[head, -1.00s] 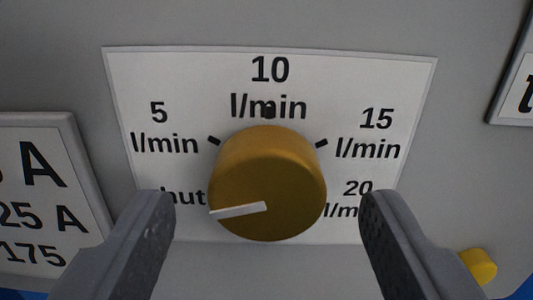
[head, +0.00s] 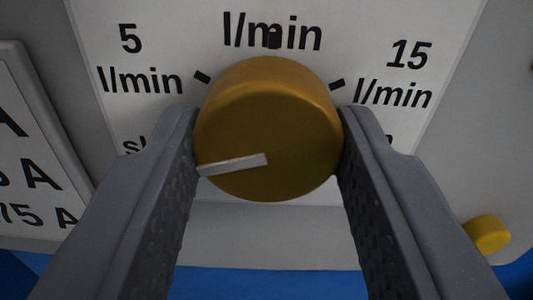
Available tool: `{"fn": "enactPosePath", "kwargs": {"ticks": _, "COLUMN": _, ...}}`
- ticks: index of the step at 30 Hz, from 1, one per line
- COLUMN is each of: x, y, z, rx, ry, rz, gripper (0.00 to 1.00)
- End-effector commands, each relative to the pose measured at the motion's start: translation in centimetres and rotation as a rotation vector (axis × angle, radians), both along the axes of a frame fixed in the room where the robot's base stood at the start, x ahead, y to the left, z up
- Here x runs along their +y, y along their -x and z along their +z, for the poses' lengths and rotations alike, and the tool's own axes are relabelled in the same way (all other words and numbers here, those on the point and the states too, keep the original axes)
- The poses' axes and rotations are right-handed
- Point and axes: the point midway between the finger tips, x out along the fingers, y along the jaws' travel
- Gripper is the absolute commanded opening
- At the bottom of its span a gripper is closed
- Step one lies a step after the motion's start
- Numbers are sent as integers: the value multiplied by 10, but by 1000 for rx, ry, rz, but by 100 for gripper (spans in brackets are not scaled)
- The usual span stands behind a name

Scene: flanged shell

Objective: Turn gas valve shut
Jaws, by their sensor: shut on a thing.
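The gas valve is a round brass-coloured knob (head: 270,125) on a white dial plate (head: 150,40), in the upper middle of the head view. Its white pointer line (head: 233,164) points left and slightly down, toward the "shut" mark, which my left finger mostly covers. My gripper (head: 269,130) is shut on the knob, one finger at its left side and one at its right. The "5 l/min" and "15 l/min" labels show on either side; the 20 l/min label is almost fully hidden behind the right finger.
The grey panel (head: 490,120) surrounds the dial plate. A sign with current ratings (head: 30,150) stands out at the left. A small yellow knob (head: 487,233) sits at the lower right, close to my right finger. A blue surface (head: 270,283) lies below.

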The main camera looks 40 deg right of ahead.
Motion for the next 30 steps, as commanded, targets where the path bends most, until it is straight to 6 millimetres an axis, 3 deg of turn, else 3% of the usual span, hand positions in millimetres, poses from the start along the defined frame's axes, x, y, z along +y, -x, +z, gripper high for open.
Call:
{"fn": "enactPosePath", "kwargs": {"ticks": 9, "x": 1, "y": 0, "z": 2, "rx": 104, "ry": 150, "rz": 2, "gripper": 16}}
{"fn": "enactPosePath", "kwargs": {"ticks": 20, "x": 2, "y": 0, "z": -1, "rx": 118, "ry": 171, "rz": 3, "gripper": 16}}
{"fn": "enactPosePath", "kwargs": {"ticks": 21, "x": 2, "y": 0, "z": -1, "rx": 118, "ry": 171, "rz": 3, "gripper": 44}}
{"fn": "enactPosePath", "kwargs": {"ticks": 23, "x": 2, "y": 0, "z": -1, "rx": 117, "ry": 172, "rz": 3, "gripper": 60}}
{"fn": "enactPosePath", "kwargs": {"ticks": 30, "x": 1, "y": 0, "z": 0, "rx": 117, "ry": 171, "rz": 1, "gripper": 60}}
